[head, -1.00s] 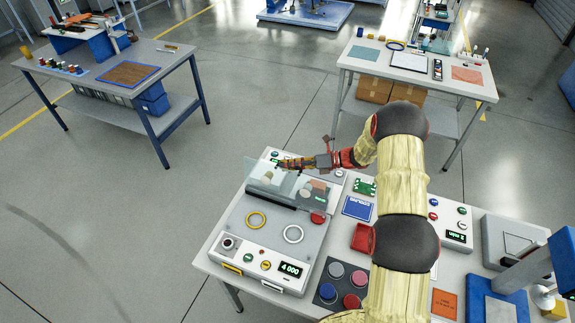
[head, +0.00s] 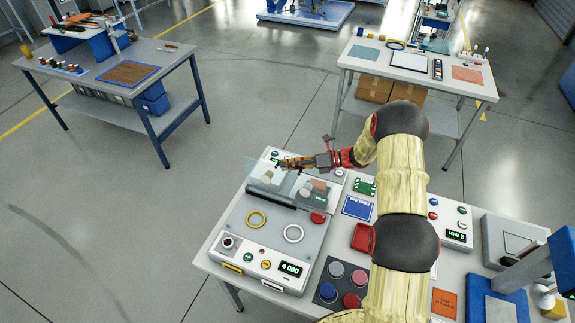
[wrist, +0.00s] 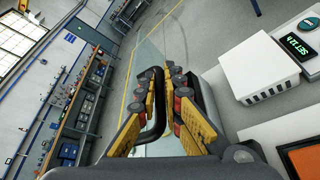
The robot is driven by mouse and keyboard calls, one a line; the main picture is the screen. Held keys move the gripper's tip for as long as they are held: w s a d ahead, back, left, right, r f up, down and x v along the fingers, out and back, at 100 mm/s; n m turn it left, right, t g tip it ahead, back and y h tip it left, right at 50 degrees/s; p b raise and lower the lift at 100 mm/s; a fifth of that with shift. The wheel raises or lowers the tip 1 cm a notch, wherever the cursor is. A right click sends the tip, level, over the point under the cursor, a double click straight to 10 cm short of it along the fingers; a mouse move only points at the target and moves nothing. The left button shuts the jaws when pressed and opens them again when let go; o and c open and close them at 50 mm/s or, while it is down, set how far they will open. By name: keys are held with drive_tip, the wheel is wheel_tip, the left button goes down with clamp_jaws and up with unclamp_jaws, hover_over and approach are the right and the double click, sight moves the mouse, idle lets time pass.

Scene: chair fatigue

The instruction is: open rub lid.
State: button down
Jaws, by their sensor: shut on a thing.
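The rub lid (head: 262,172) is a clear panel, raised and tilted up on the rub tester (head: 258,230), the grey machine at the front left of the near bench. My gripper (head: 284,163) is at the lid's upper part, with the arm reaching in from the right. In the wrist view, my gripper's orange fingers (wrist: 167,85) are closed around a dark curved bar that looks like the lid's handle (wrist: 151,120). The clear panel (wrist: 148,52) extends past the fingertips. The exact contact is partly hidden by the fingers.
A red tray (head: 362,237), a blue card (head: 357,207) and a dark mat with colored discs (head: 341,284) lie to the right. Open floor lies left of the bench.

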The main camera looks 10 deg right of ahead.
sight(281, 169)
drive_tip(key=shift+s+a+r+n+h, duration=0.2)
drive_tip(key=shift+s+a+r, duration=0.1)
drive_tip(key=shift+s+a, duration=0.3)
drive_tip(key=shift+s+a+r+n+h, duration=0.1)
drive_tip(key=shift+s+a+r+n, duration=0.2)
drive_tip(key=shift+s, duration=0.45)
drive_tip(key=c, duration=2.2)
unclamp_jaws()
drive_tip(key=v, duration=1.2)
drive_tip(key=shift+s+f, duration=0.1)
drive_tip(key=shift+f, duration=0.05)
